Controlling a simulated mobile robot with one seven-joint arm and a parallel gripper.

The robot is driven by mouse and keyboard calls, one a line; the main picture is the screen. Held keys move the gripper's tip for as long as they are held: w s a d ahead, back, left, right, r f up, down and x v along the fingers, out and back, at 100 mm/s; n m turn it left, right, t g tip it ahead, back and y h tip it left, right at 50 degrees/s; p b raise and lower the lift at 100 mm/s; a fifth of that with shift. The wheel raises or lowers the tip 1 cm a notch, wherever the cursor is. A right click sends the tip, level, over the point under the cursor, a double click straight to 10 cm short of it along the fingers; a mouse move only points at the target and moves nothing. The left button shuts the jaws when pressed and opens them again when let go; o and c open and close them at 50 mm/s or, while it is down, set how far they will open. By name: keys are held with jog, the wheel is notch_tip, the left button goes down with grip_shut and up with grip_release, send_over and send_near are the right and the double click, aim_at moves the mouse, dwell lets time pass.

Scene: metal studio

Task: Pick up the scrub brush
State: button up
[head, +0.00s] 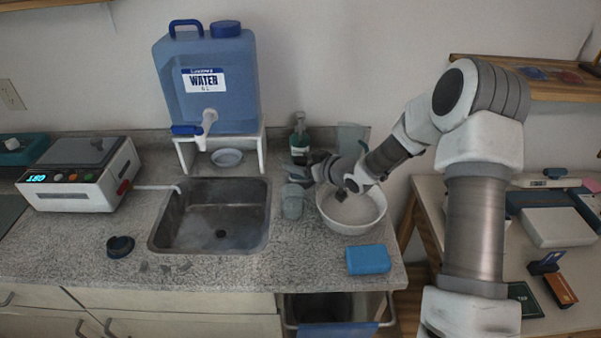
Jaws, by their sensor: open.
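I cannot clearly make out a scrub brush in the head view. A small dark round item (120,246) lies on the counter left of the sink's front corner; it may be a stopper or a brush, too small to tell. My gripper (320,167) is open, at the back left rim of a white bowl (349,226), near a green soap bottle (300,145) and a grey translucent cup (292,204). My wrist covers part of the bowl and the counter behind it. I see nothing held between the fingers, though they are small and dark here.
A metal sink (212,238) is left of the cup. A blue water jug (212,105) stands on a white stand behind it. A blue block (369,260) lies at the counter's front right. Speckled counter in front of the sink is mostly clear.

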grip_shut()
jog(key=shift+a+r, duration=0.1)
jog(key=shift+r, duration=0.05)
